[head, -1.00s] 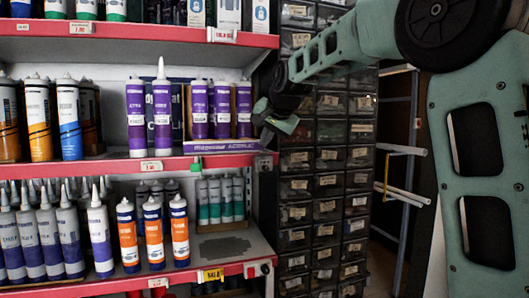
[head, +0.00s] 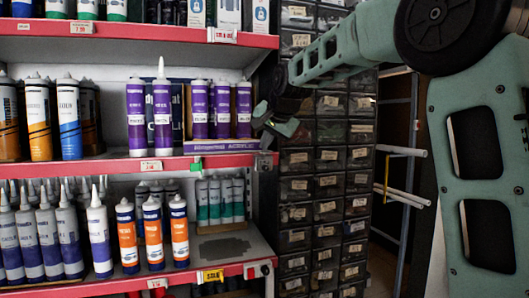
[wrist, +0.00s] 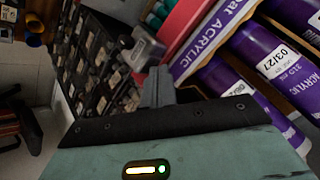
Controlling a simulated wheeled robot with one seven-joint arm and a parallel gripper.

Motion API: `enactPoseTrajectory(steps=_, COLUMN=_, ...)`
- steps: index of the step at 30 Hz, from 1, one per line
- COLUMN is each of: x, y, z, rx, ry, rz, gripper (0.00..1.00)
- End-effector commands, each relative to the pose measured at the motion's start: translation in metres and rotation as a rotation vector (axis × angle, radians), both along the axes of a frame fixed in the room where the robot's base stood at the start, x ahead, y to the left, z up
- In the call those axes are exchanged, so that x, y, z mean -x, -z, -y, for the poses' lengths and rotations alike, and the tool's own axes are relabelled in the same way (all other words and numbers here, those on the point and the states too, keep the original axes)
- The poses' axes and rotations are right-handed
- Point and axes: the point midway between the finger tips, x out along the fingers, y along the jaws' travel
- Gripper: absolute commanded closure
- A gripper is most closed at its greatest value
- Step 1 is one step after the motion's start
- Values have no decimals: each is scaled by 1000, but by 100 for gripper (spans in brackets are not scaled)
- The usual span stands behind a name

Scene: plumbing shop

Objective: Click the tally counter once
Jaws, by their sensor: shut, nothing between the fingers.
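A small grey box-like device, which looks like the tally counter (head: 263,162), is fixed at the right end of the middle shelf's red edge. In the wrist view a small pale device at the end of the red edge (wrist: 140,47) appears to be the same counter, just beyond my fingertips. Its button cannot be made out. My gripper (head: 267,137) is close above it in the head view. In the wrist view my gripper (wrist: 157,88) is shut and empty. I cannot tell whether the fingertips touch the counter.
Purple tubes (head: 200,110) stand left of my gripper behind a purple "ACRYLIC" strip (head: 222,146). A dark drawer cabinet (head: 327,185) stands right of the shelf. Another small device (head: 258,269) is on the lower shelf edge. Orange tubes (head: 152,232) stand below.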

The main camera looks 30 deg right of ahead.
Motion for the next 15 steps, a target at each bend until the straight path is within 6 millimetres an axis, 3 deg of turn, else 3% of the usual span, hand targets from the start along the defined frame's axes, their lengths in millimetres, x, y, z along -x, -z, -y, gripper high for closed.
enactPoseTrajectory(steps=8, x=0, y=1, z=0, rx=0, ry=0, rz=-1, gripper=100)
enactPoseTrajectory(steps=15, x=0, y=-12, z=0, rx=-1, ry=-1, rz=-1, gripper=100)
